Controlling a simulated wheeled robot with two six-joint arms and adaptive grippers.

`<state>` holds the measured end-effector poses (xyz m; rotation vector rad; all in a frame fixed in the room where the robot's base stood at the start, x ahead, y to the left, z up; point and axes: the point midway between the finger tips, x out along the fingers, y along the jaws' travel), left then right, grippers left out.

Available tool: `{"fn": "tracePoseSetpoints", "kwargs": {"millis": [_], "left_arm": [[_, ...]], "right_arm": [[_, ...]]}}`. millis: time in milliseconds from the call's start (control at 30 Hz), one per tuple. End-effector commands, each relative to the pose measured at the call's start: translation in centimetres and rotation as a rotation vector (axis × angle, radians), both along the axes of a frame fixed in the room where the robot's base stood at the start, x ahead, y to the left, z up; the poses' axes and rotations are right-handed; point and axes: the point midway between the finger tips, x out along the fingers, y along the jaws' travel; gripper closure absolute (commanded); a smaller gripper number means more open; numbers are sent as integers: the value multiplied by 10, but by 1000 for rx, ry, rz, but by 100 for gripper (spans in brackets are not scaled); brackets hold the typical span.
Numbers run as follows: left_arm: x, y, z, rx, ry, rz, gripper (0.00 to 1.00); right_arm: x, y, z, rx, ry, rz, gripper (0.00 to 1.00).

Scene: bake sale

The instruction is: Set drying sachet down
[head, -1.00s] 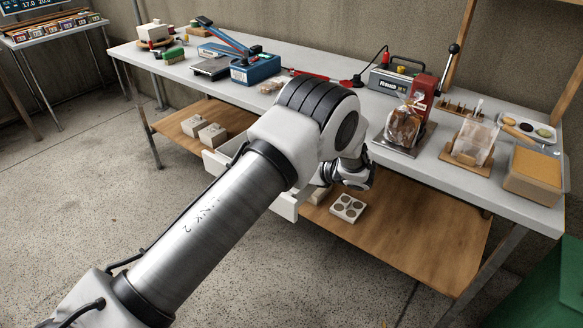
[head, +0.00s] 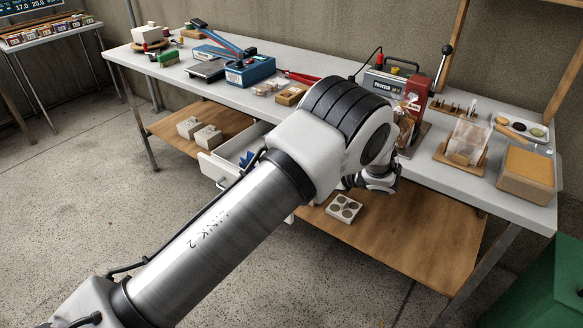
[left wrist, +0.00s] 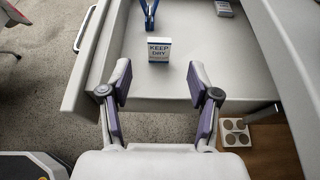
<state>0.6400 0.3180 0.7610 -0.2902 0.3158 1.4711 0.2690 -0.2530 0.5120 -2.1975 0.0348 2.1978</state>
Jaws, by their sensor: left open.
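A small white and blue packet marked KEEP DRY (left wrist: 159,50), the drying sachet, is in the open drawer (left wrist: 265,85) in the left wrist view. My left gripper (left wrist: 160,80) is open, with its two purple-padded fingers apart on the near side of the sachet and nothing between them. I cannot tell if the sachet touches the drawer floor along its whole base. In the head view my left arm covers much of the drawer (head: 212,170) and hides the sachet. My right gripper is not in view.
A blue tool (left wrist: 149,14) and another packet (left wrist: 224,8) lie farther back in the drawer. A tray with round wells (head: 343,208) is on the lower wooden shelf. The white worktop holds a blue machine (head: 250,70), a sealer (head: 385,85) and an orange-topped tub (head: 528,170).

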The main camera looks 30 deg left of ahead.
Motion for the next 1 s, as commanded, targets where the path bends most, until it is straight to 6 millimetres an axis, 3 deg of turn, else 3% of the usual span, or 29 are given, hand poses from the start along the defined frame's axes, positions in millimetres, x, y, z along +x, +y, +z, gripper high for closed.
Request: {"fn": "tracePoseSetpoints", "kwargs": {"millis": [100,300,1000], "left_arm": [[-2,-26,12,2,-2,-2,39],[-4,-46,19,0,0,0,39],[-4,-46,19,0,0,1,39]], "right_arm": [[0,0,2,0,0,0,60],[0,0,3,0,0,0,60],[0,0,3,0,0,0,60]]}}
